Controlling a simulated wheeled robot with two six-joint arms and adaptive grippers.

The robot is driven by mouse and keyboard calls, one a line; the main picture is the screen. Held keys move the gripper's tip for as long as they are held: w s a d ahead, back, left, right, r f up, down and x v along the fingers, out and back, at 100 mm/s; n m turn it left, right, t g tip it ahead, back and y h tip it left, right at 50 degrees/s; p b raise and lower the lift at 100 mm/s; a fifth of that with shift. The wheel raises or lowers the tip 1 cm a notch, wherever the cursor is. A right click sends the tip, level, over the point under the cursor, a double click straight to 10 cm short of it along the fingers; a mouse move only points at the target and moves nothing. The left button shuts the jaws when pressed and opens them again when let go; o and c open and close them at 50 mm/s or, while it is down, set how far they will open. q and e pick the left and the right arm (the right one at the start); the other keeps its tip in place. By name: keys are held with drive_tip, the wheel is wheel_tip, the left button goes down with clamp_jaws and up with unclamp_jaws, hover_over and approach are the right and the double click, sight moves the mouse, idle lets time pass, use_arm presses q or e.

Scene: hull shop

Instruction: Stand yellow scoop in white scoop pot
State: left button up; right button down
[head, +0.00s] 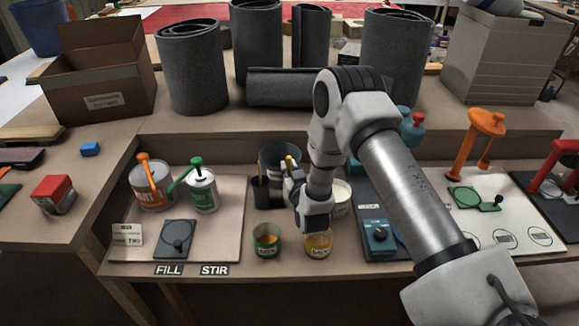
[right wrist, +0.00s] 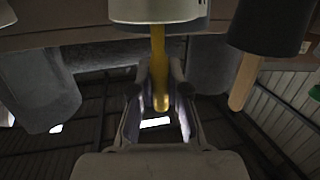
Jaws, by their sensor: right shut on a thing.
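The handle meets the rim of a pale pot (right wrist: 160,10), likely the white scoop pot. The scoop's lower part is hidden, and I cannot tell whether it rests on the pot's bottom. In the head view my gripper hides most of this pot. My left gripper is out of view.
Another dark pot (right wrist: 268,25) holds a wooden stick. Two small jars (head: 266,240) are in front. Grey rolls (head: 190,70) stand on the raised shelf behind.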

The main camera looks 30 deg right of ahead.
drive_tip(key=shift+f, duration=0.1)
idle(0.3)
drive_tip(key=shift+c, duration=1.3)
unclamp_jaws()
drive_tip(key=shift+r+p, duration=3.95)
drive_tip(key=shift+r, duration=1.1)
drive_tip(key=shift+f, duration=0.1)
